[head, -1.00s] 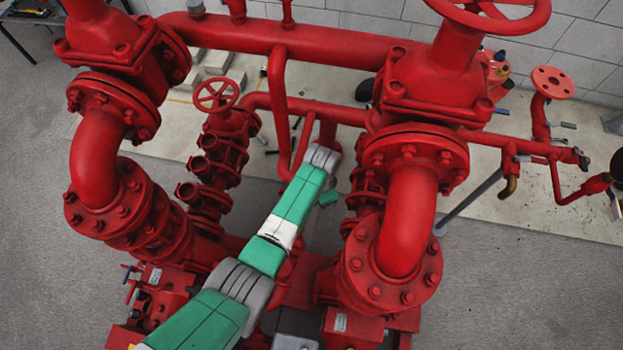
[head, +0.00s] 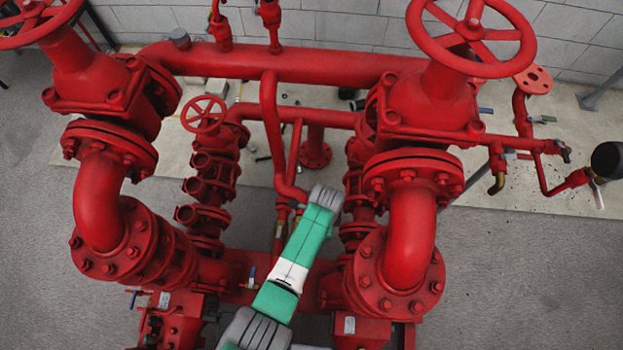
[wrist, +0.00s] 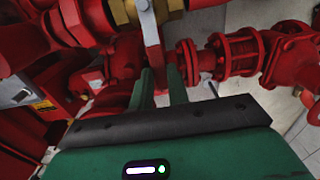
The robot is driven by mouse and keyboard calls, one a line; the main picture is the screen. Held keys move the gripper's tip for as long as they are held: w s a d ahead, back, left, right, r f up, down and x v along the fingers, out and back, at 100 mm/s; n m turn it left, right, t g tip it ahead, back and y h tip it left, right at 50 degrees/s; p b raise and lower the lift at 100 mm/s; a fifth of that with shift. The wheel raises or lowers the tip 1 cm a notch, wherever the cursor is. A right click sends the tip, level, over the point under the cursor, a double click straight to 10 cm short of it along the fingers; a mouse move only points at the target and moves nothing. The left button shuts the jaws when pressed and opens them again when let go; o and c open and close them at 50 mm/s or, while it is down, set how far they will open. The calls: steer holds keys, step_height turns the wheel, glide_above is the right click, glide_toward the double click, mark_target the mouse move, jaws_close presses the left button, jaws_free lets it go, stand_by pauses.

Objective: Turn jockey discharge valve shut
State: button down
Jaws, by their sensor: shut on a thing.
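In the wrist view, a lever handle (wrist: 151,32), reddish with a grey top end, runs down from a brass-coloured valve body (wrist: 122,12) at the top edge. I take this to be the jockey discharge valve, though no label on it can be read. My gripper (wrist: 160,76) has two green fingers, one each side of the lever's lower end, and is shut on it. The lever's far end is hidden between the fingers. In the head view my gripper is hidden behind my arm, which reaches down among the red pipes.
Red flanged pipes (wrist: 228,55) stand close right of the fingers, and a red box with a yellow label (wrist: 42,105) is at left. In the head view, two large handwheel valves, a smaller handwheel (head: 204,114) and a thick horizontal pipe (head: 300,64) crowd around my arm.

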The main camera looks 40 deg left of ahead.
stand_by(0.6)
steer(key=c, duration=1.3)
jaws_free()
steer(key=shift+s, duration=0.1)
steer(key=shift+c, duration=0.2)
step_height(320, 180, up, 8)
steer(key=p, duration=0.3)
steer(key=shift+f, duration=0.1)
